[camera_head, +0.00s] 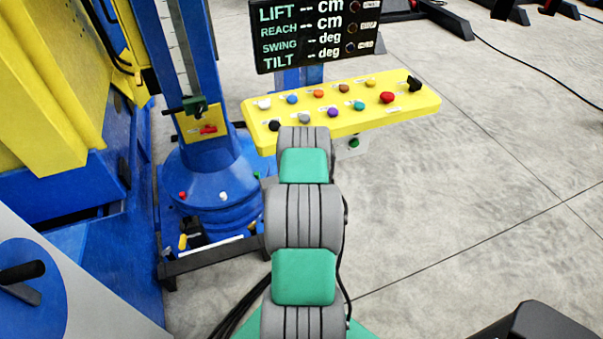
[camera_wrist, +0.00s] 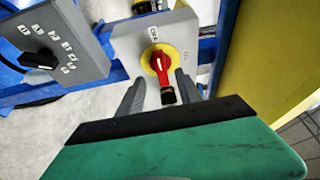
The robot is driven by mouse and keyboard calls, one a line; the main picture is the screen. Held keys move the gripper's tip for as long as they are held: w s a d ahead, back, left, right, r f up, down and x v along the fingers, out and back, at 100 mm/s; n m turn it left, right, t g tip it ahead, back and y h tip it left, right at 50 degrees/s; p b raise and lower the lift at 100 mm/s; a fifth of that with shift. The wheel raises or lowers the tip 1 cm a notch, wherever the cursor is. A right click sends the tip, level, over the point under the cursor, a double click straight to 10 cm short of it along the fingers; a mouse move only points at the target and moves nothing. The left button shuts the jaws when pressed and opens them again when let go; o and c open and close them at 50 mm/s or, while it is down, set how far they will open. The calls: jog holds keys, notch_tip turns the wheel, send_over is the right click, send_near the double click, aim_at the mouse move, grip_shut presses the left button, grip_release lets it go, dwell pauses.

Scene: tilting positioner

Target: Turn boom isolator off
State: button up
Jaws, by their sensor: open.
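A red rotary isolator handle (camera_wrist: 159,66) sits on a round yellow plate on a grey box (camera_wrist: 128,43) in the wrist view. The handle points down in the picture, slightly right, with a dark block at its lower end. Small markings are at the top and right of the plate, too small to read surely. My gripper (camera_wrist: 160,79) is open, with one grey finger on each side of the handle. I cannot tell whether either finger touches it. In the head view my arm covers the gripper, and this isolator does not show.
A grey box with a black rotary knob (camera_wrist: 40,59) is at the left in the wrist view. A yellow panel (camera_head: 428,103) with several coloured knobs stands ahead of my arm, below a black display (camera_head: 315,35). A blue column (camera_head: 203,85) is to the left. Open floor lies right.

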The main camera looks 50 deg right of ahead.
jog(key=shift+s+a, duration=0.25)
jog(key=shift+a, duration=0.05)
